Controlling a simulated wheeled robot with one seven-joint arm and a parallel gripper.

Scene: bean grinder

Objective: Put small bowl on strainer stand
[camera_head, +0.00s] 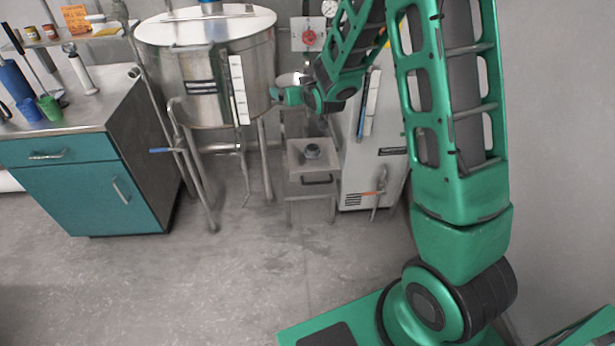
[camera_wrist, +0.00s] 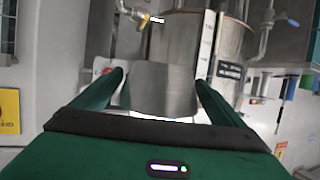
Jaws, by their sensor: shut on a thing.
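My gripper (camera_head: 280,95) is at the end of my raised arm, in front of the large steel tank. It is shut on a shiny metal piece that looks like the small bowl (camera_head: 292,79); the arm partly hides it in the head view. In the wrist view the bowl (camera_wrist: 165,92) sits between the two green fingers of my gripper (camera_wrist: 160,78). The strainer stand (camera_head: 298,160) appears to be the low metal stand below my gripper, apart from the bowl. A small dark grey round part (camera_head: 312,151) is on its top.
The steel tank (camera_head: 200,85) on legs, with a valve and pipes, is close behind and left of my gripper. A white cabinet (camera_head: 372,150) stands right of the stand. A teal cabinet (camera_head: 85,190) is at left. The floor (camera_head: 210,275) in front is clear.

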